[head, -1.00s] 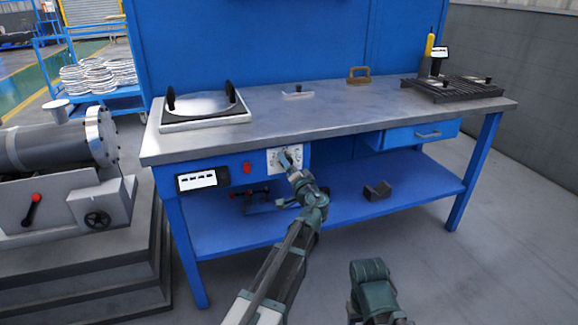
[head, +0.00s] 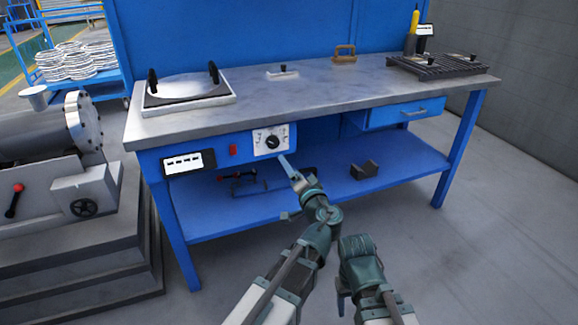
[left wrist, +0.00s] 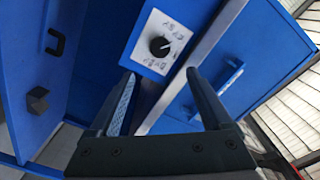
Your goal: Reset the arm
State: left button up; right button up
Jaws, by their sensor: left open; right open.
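My left gripper (head: 288,166) is just in front of and below the white dial panel (head: 271,141) on the blue workbench's front. In the left wrist view its two fingers (left wrist: 160,77) are spread and empty, with the black dial knob (left wrist: 159,46) beyond and between the tips, apart from them. The knob also shows in the head view (head: 272,142), uncovered. My right gripper (head: 343,300) is low in the foreground, right of the left arm, in front of the bench. It is open, and its fingers are partly hidden by its own wrist.
The bench top (head: 300,92) carries a tray with a round plate (head: 187,88), a brown-handled tool (head: 344,53) and a dark grate (head: 437,65). A red switch (head: 233,150) sits left of the dial. A drawer (head: 408,112) is at right. Floor on the right is clear.

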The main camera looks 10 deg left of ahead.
pick_arm(q)
jog(key=s+a+f+n+g+h, duration=0.2)
jog(key=s+a+f+g, duration=0.3)
jog(key=f, duration=0.4)
jog(key=s+a+f+n+g+h, duration=0.2)
jog(key=s+a+f+n+g, duration=0.1)
jog(key=s+f+g, duration=0.5)
jog(key=s+d+f+m+g+h, duration=0.1)
jog(key=s+d+f+m+h, duration=0.1)
jog(key=s+d, duration=0.55)
jog(key=s+d+f+m+g+h, duration=0.1)
jog(key=s+d+f+m+h, duration=0.3)
jog(key=d, duration=0.6)
notch_tip(320, 180, up, 39)
jog(key=n+y+p, duration=0.1)
jog(key=p, duration=3.7)
jog(key=shift+s+a, duration=0.2)
jog(key=shift+s, duration=0.05)
